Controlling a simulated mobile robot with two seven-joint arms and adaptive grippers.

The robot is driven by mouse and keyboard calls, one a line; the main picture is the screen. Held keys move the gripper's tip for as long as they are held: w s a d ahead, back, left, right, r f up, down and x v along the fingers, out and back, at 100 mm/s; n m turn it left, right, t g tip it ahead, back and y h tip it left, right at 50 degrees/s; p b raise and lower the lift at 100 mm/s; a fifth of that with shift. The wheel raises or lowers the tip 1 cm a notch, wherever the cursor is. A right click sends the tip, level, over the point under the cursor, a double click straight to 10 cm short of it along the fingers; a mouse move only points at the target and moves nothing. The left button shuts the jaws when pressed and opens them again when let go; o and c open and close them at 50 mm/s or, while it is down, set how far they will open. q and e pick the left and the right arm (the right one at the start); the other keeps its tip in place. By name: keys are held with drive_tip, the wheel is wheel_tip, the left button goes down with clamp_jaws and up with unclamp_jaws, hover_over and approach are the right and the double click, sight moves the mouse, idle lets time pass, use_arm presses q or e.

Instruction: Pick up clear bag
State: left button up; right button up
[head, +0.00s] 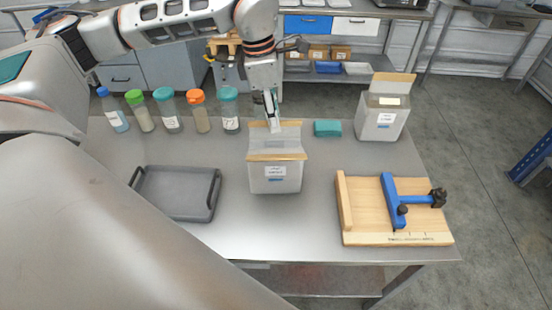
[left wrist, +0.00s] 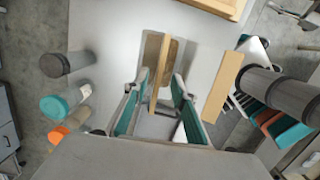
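The clear bag (head: 275,181) stands upright and open in the middle of the steel table, with a white label and two tan top edges. My left gripper (head: 273,124) points down at its back edge. In the left wrist view, my left gripper (left wrist: 157,100) is open, its teal-padded fingers on either side of one tan edge of the bag (left wrist: 160,68). A gap shows between the fingers and that edge. My right gripper is not in view.
A second similar bag (head: 382,123) stands at the back right, beside a teal block (head: 327,128). Several capped bottles (head: 170,112) line the back left. A grey tray (head: 177,212) lies left of the bag. A wooden board (head: 365,220) with a blue clamp (head: 391,203) lies right.

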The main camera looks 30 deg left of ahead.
sight(275, 138)
use_arm(q)
drive_tip(key=f, duration=0.5)
drive_tip(key=shift+w+p, duration=0.25)
drive_tip(key=shift+p, duration=0.1)
clamp_jaws()
drive_tip(key=shift+r, duration=0.15)
drive_tip(key=shift+w+r, duration=0.1)
